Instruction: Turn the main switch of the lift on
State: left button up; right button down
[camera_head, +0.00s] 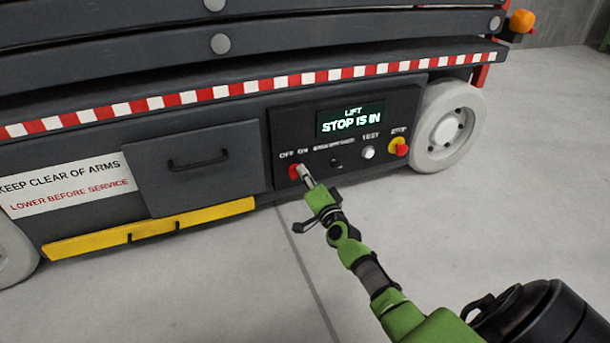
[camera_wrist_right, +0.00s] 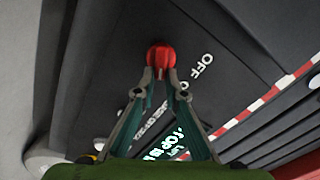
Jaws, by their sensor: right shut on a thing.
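The lift's main switch is a red knob (camera_head: 294,172) below the "OFF ON" lettering, at the left of the black control panel (camera_head: 390,105). It also shows in the right wrist view as the red knob (camera_wrist_right: 161,57). My right gripper (camera_head: 304,174) is at the knob, and its two fingertips (camera_wrist_right: 161,72) are shut on it. The fingers hide part of the knob, so I cannot tell its exact turn. The lit display (camera_head: 350,119) reads "LIFT STOP IS IN". My left gripper is not in view.
Right of the switch are a small black control (camera_head: 336,163), a white TEST button (camera_head: 368,153) and a red STOP button (camera_head: 402,150) on a yellow base. A handled drawer (camera_head: 197,165) and a yellow bar (camera_head: 150,229) are at left. A white wheel (camera_head: 447,127) stands at right. The floor in front is clear.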

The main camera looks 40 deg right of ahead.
jog(key=c, duration=2.1)
grip_release()
